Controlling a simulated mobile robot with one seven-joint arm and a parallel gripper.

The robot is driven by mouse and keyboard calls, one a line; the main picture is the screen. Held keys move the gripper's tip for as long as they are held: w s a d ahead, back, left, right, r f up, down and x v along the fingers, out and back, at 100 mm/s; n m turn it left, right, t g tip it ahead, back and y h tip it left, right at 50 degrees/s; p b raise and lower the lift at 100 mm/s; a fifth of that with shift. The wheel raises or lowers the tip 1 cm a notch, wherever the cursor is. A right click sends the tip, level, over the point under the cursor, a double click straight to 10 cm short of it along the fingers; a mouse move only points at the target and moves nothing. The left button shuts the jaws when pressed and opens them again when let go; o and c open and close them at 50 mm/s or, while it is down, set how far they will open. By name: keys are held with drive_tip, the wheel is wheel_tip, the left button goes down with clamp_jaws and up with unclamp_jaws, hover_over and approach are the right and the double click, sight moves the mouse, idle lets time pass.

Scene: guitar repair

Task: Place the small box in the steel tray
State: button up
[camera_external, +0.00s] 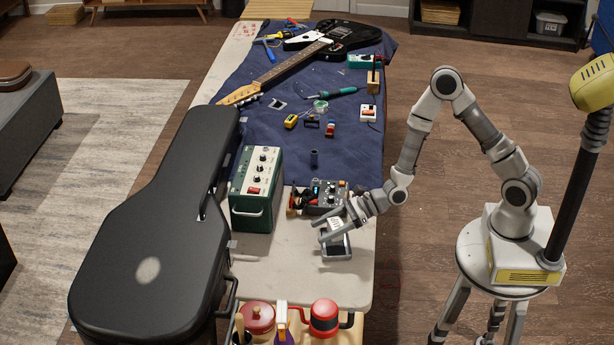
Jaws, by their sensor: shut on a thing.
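My gripper (327,226) is shut on a small white box (334,228) with dark print. It holds the box over the steel tray (336,254), a small rimmed tray near the front right part of the table. The box covers the tray's back part in this view. I cannot tell whether the box touches the tray or hangs just above it. The gripper's fingers reach in from the right, one on the near side of the box.
A green amplifier (257,189) and a grey control unit (325,197) stand behind and left of the tray. A black guitar case (150,240) lies along the left. Red pots (324,318) stand at the front.

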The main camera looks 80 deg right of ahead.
sight(326, 247)
drive_tip(key=shift+f+b, duration=0.7)
drive_tip(key=shift+f, duration=1.25)
drive_tip(key=shift+f, duration=0.2)
drive_tip(key=o, duration=1.4)
drive_tip(key=shift+s+d+r, duration=0.15)
drive_tip(key=shift+s+r, duration=0.1)
drive_tip(key=shift+r, duration=0.05)
drive_tip(key=p+v, duration=0.2)
drive_tip(key=v, duration=0.9)
drive_tip(key=shift+s+r+p, duration=0.1)
drive_tip(key=shift+s+p, duration=0.05)
drive_tip(key=shift+p, duration=0.2)
